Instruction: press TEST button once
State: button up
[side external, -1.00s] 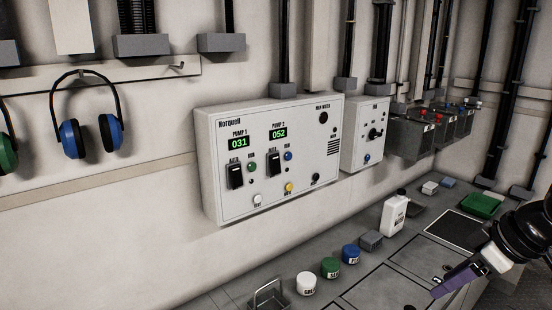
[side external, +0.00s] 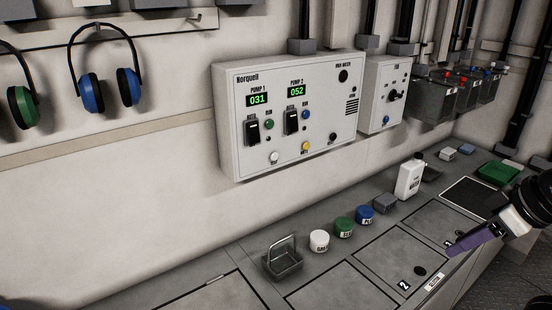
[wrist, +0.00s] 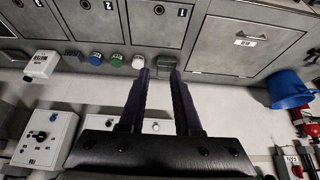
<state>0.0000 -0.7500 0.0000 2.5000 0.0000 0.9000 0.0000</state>
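The white Norquell pump panel (side external: 230,130) hangs on the wall in the side view. A white button (side external: 274,157) sits at its lower left; its small label looks like TEST but is hard to read. A yellow button (side external: 305,146) and a black knob (side external: 333,136) are to its right. My gripper (wrist: 160,74) is open and empty in the wrist view, its two dark purple fingers apart. In the side view, a purple finger (side external: 478,240) shows at the right edge, over the bench and well away from the panel. In the wrist view the gripper hides much of the panel.
The bench (side external: 215,270) below holds a wire basket (side external: 284,263), white, green and blue jars (side external: 319,241) and a white jug (side external: 409,180). A smaller control box (side external: 384,95) is right of the panel. The space before the panel looks clear.

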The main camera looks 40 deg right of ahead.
grip_shut()
dwell(1.4)
